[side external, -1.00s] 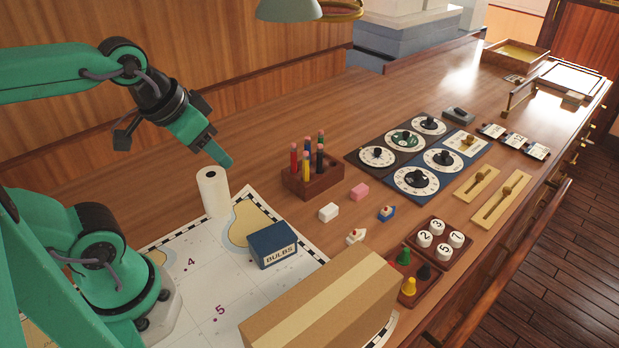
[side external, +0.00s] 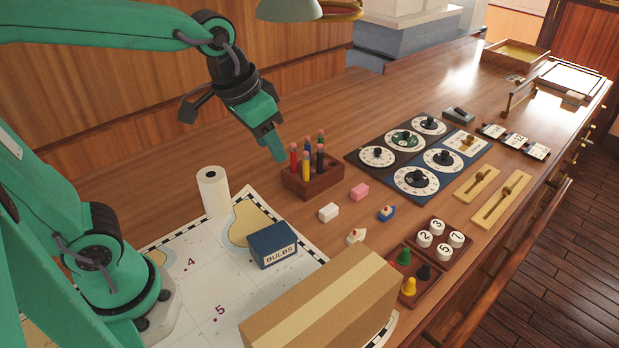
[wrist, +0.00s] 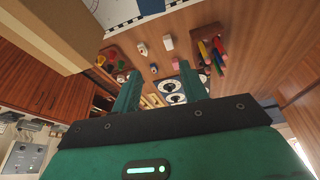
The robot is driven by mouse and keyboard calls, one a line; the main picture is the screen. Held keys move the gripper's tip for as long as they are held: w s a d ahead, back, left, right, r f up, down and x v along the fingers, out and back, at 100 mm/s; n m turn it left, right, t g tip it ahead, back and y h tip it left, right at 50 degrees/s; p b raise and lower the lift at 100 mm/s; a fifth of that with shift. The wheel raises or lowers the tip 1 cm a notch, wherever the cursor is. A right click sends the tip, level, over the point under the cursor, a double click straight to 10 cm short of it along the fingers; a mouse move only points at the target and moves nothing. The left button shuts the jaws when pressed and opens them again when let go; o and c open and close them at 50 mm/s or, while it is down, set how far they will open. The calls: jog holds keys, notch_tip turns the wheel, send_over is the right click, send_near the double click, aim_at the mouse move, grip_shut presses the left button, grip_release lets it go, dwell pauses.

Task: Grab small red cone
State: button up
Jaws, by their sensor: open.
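My gripper (side external: 272,145) is open and empty, up in the air just left of and above the pencil holder; its two fingers also show in the wrist view (wrist: 162,90). The cardboard box partly covers this tray's left side.
A cardboard box (side external: 325,300) stands beside the cone tray. A pencil holder (side external: 315,186), paper roll (side external: 213,190) and bulbs box (side external: 272,245) stand nearby.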

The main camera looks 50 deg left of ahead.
jog(key=w+d+f+m+g, duration=0.1)
jog(key=w+d+f, duration=0.3)
jog(key=d+f, duration=0.1)
jog(key=w+d+f+m+g, duration=0.1)
jog(key=w+d+f, duration=0.3)
jog(key=d, duration=0.4)
jog(key=w+d+f+m+g, duration=0.1)
jog(key=w+d+f+g, duration=0.1)
jog(key=w+d+f, duration=0.2)
jog(key=shift+w+d+f+y, duration=0.1)
jog(key=shift+d+f+y, duration=0.05)
jog(key=shift+d+f, duration=0.65)
jog(key=shift+w+d+f+y, duration=0.15)
jog(key=shift+d+f, duration=0.45)
jog(key=shift+d, duration=0.3)
jog(key=shift+s+f, duration=0.1)
jog(key=shift+f, duration=1.2)
jog(key=shift+s+d+f, duration=0.1)
jog(key=shift+d+f, duration=0.05)
jog(key=shift+f, duration=2.45)
grip_shut()
